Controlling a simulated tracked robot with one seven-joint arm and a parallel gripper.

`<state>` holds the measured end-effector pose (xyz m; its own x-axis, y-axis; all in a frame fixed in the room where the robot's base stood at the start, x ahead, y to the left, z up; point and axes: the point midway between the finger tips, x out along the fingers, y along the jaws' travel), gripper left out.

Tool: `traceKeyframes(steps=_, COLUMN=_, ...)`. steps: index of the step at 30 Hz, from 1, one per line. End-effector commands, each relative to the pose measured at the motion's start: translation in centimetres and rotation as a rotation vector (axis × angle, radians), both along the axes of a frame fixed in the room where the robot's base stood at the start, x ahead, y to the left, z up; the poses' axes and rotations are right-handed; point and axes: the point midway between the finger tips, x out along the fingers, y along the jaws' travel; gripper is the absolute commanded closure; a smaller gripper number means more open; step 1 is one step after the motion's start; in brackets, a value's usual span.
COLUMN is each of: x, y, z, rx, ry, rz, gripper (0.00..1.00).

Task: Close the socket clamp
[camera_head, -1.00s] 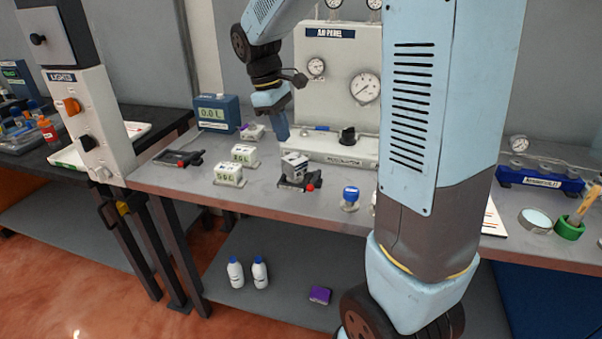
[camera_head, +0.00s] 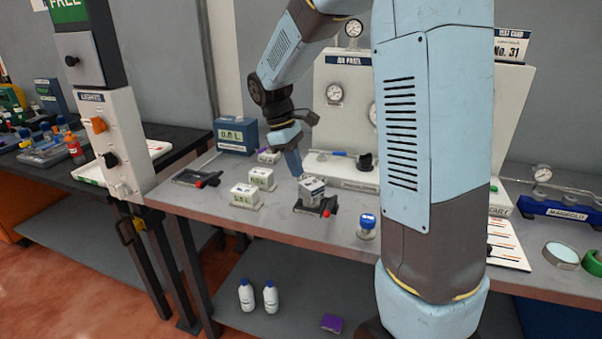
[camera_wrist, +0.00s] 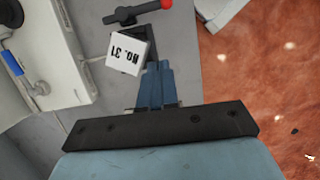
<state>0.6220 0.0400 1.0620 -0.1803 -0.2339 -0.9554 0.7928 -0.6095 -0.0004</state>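The socket clamp (camera_head: 318,209) is a dark fixture with a red-tipped lever on the bench, right of the two small white display boxes. A pale grey block (camera_head: 312,187) sits in it; its top is marked No. 31 in the wrist view (camera_wrist: 127,55). The red lever (camera_wrist: 153,6) lies beyond the block there. My gripper (camera_head: 298,174) points down just above and left of the block in the head view. In the wrist view its blue fingers (camera_wrist: 158,72) are together with nothing visible between them. Their tips overlap the clamp's dark part, and contact cannot be told.
Another dark fixture with a red tip (camera_head: 197,178) lies to the left. The white display boxes (camera_head: 245,195) and a blue-capped jar (camera_head: 366,226) stand near the clamp. The gauge panel (camera_head: 345,120) rises behind. The bench's front strip is mostly clear.

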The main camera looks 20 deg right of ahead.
Motion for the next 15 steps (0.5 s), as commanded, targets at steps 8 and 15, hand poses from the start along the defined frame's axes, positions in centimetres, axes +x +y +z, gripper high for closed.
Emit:
traceKeyframes(steps=8, x=-1.0, y=-1.2, z=-4.7, rx=-0.001, ry=0.004, rz=-0.001, gripper=1.0)
traceKeyframes(steps=15, x=-1.9, y=-2.6, z=-8.0, rx=0.0, ry=0.0, rz=-0.002, gripper=1.0)
